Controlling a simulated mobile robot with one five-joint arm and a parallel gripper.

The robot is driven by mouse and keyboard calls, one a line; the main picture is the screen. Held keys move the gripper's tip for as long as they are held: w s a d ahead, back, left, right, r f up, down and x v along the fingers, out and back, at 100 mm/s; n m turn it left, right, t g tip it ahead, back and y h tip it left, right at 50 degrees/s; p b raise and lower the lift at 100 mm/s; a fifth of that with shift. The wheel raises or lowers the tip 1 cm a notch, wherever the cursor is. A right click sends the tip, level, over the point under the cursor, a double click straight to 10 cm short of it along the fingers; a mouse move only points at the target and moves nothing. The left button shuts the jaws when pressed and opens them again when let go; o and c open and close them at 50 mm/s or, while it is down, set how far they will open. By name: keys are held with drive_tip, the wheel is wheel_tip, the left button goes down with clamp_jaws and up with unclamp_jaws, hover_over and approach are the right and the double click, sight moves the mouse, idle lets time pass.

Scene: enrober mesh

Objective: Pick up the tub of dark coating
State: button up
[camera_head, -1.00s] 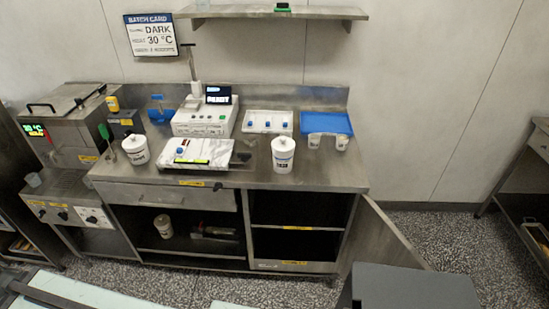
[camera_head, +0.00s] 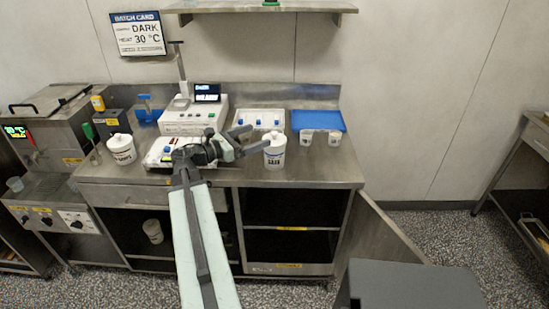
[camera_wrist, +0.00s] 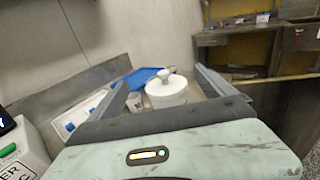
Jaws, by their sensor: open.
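A white lidded tub (camera_head: 274,152) stands upright on the right half of the steel counter; its label is too small to read. It also shows in the wrist view (camera_wrist: 166,95), lid knob up, between the lines of the two fingers. My gripper (camera_head: 259,138) is open and empty, its fingers pointing right, just left of this tub. Whether a finger touches it I cannot tell. Another white lidded tub (camera_head: 121,149) stands at the counter's left, its label also unreadable. A third pale tub (camera_head: 153,231) sits in the open lower cabinet.
A batch card (camera_head: 139,34) on the wall reads DARK, 30 °C. Two small cups (camera_head: 334,138) stand right of the tub before a blue tray (camera_head: 318,121). A white tray (camera_head: 262,119) and a machine (camera_head: 194,117) stand behind. A cabinet door (camera_head: 380,240) hangs open.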

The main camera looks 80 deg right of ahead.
sight(265, 151)
drive_tip(key=f+b, duration=0.5)
drive_tip(key=b, duration=0.1)
drive_tip(key=f+b, duration=0.3)
drive_tip(key=shift+s+d+f, duration=0.1)
drive_tip(key=shift+s+f, duration=0.25)
drive_tip(key=shift+s+d+r+p, duration=0.5)
drive_tip(key=shift+s+d+r, duration=0.05)
drive_tip(key=shift+s+d, duration=0.35)
drive_tip(key=x, duration=0.5)
drive_tip(key=shift+s, duration=0.1)
drive_tip(key=shift+a+r, duration=0.1)
clamp_jaws()
wheel_tip(265, 151, up, 10)
drive_tip(key=p, duration=1)
drive_tip(key=shift+r, duration=0.1)
